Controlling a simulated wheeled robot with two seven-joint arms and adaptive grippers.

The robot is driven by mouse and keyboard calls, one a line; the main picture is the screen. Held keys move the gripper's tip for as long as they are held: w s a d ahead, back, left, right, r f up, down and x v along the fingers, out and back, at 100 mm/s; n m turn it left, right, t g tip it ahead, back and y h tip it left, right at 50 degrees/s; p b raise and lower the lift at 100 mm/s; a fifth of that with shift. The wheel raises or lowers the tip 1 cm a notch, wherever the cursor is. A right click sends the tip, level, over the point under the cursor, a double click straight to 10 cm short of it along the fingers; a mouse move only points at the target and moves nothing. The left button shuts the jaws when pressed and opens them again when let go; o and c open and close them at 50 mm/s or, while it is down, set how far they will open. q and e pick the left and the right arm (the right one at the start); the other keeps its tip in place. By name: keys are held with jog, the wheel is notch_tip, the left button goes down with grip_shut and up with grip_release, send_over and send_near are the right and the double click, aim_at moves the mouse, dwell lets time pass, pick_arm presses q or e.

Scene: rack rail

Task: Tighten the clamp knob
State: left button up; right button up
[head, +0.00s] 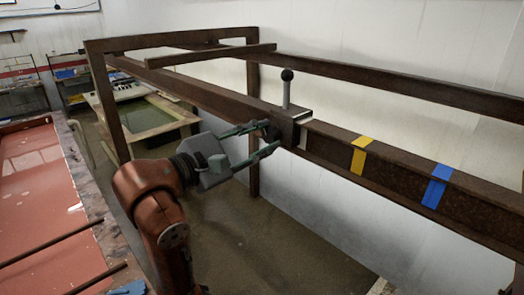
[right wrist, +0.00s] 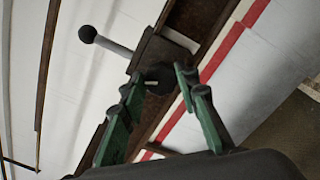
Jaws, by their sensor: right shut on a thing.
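The clamp (head: 284,116) is a dark block on the brown rail (head: 325,137), with an upright grey post ending in a black ball (head: 287,75). It also shows in the right wrist view (right wrist: 152,53). The dark clamp knob (head: 268,130) is on the clamp's near side, partly hidden by my fingers. My right gripper (head: 273,138) reaches in from the left and is shut on the knob. In the right wrist view, the knob (right wrist: 158,82) shows dark between the two green fingers. My left gripper is not in view.
Yellow tape (head: 361,155) and blue tape (head: 436,186) mark the rail to the right of the clamp. A rack upright (head: 253,150) stands behind the gripper. A red-topped table (head: 35,180) is at the left. Open floor lies below the rail.

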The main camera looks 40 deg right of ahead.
jog(key=m+b, duration=0.2)
jog(key=m, duration=0.1)
jog(key=m+b, duration=0.1)
jog(key=shift+f+m+b, duration=0.25)
jog(key=shift+m+b, duration=0.05)
jog(key=shift+b, duration=0.1)
jog(key=m+b, duration=0.3)
jog(key=m, duration=0.2)
jog(key=m+b, duration=0.3)
jog(key=m, duration=0.2)
jog(key=shift+f+m, duration=0.15)
jog(key=shift+m, duration=0.25)
jog(key=m+b, duration=0.1)
jog(key=m, duration=0.4)
jog(key=shift+w+m, duration=0.1)
jog(key=shift+m, duration=0.2)
jog(key=o, duration=1.2)
jog(key=shift+c, duration=0.2)
